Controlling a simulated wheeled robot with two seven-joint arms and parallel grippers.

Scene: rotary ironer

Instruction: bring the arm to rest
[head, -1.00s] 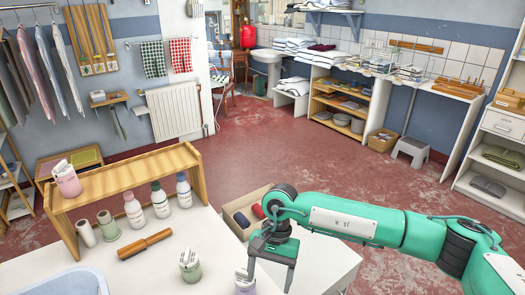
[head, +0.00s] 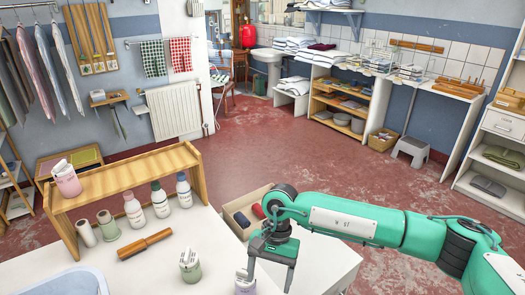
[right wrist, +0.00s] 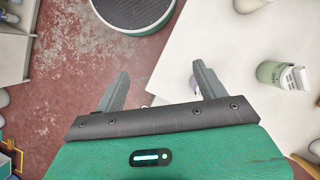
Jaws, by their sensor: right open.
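My right arm comes in from the right in the head view. Its gripper (head: 269,278) points down beside the right edge of the white table (head: 205,262). The jaws are open, and in the right wrist view the fingers (right wrist: 160,72) stand wide apart with nothing held between them. A container with a pale lilac body (head: 245,284) stands at the table edge just left of the fingers; I cannot tell whether they touch it. My left gripper is not in view.
On the table are a green container (head: 190,265), a wooden-handled roller (head: 145,244), several bottles (head: 160,202) and a wooden riser (head: 125,180). A cardboard box (head: 236,220) with dark items lies behind my gripper. Red floor (head: 260,150) beyond is clear.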

